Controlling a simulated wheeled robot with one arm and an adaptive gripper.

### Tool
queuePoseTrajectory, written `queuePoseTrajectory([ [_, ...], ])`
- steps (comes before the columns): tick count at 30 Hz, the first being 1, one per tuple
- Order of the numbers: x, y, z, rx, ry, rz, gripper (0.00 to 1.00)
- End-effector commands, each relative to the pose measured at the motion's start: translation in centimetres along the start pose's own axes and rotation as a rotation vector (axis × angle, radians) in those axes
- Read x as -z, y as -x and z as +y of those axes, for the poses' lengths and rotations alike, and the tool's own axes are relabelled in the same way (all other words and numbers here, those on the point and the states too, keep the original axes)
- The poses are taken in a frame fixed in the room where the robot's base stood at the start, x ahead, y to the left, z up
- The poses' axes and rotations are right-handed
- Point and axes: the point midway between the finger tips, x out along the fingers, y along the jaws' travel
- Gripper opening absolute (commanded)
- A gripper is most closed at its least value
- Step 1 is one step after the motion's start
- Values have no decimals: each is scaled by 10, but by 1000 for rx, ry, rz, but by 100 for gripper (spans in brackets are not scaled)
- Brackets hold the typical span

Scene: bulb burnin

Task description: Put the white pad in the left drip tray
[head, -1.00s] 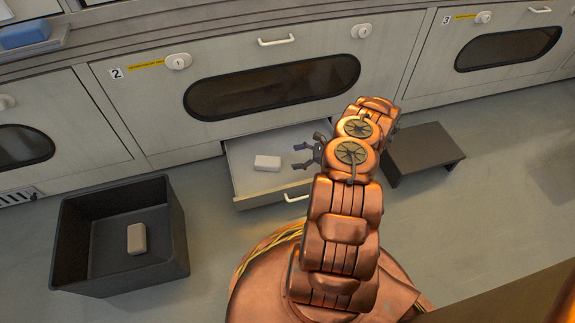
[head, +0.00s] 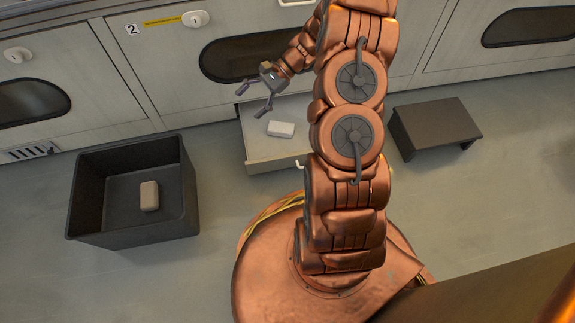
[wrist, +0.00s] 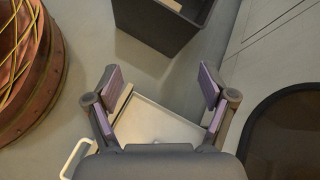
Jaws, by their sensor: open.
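A white pad (head: 281,129) lies flat in a pulled-out pale tray (head: 262,151) below the cabinet front marked 2. A second pad (head: 149,196), beige-grey, lies in a black open bin (head: 187,215) on the floor at left. My gripper (head: 249,104) is open and empty, above the left part of the tray, left of the white pad and apart from it. In the wrist view the open fingers (wrist: 160,82) frame the tray (wrist: 160,124); the white pad cannot be made out there.
A low dark stool-like stand (head: 436,125) is right of the tray. The tray's handle (wrist: 76,157) shows in the wrist view. Cabinet fronts with dark windows (head: 30,100) line the back. Clear floor lies between bin and tray.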

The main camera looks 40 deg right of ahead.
Motion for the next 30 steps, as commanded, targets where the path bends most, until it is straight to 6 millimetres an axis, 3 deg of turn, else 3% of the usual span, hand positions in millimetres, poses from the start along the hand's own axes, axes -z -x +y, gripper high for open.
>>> queuePoseTrajectory([
  [3,-40,-8,5,-86,88,15,82],
  [15,-148,-22,50,-366,372,85,82],
  [24,-206,-19,100,-566,582,153,82],
  [30,-235,-11,138,-697,717,203,82],
])
